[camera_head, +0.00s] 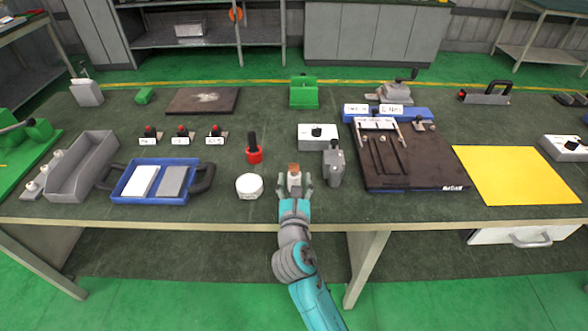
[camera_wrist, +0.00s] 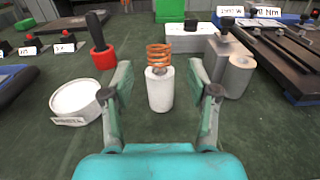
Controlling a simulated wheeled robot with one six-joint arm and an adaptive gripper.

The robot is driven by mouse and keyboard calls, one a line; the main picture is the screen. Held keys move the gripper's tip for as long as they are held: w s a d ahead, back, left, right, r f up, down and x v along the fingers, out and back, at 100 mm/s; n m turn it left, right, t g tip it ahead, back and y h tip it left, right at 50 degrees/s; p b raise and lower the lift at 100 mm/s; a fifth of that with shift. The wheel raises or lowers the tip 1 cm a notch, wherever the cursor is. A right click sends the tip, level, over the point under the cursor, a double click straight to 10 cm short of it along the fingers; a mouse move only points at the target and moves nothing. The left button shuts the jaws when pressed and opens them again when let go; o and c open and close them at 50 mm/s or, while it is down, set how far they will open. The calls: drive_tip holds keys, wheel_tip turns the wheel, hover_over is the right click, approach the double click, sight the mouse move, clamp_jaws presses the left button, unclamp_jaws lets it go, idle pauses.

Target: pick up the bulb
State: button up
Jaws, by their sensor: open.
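The bulb is not clearly identifiable by name; the likeliest thing is a small white cylinder with a copper coil on top (camera_wrist: 160,85), upright on the table. It also shows in the head view (camera_head: 294,178). My gripper (camera_wrist: 160,98) is open, with one finger on each side of the cylinder in the wrist view and a visible gap at both sides. In the head view my gripper (camera_head: 295,190) is at the table's front edge, just in front of the cylinder. The cylinder's base shows on the green table top.
A round white dish (camera_head: 249,186) stands close on the left, with a red holder with a black handle (camera_head: 254,155) behind it. A grey block (camera_head: 334,165) stands close on the right. A white box (camera_head: 318,137) is behind. A blue tray (camera_head: 128,190) is farther left.

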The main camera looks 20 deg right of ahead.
sight(294, 170)
drive_tip(key=x, duration=0.5)
drive_tip(key=shift+r, duration=0.25)
drive_tip(key=c, duration=1.1)
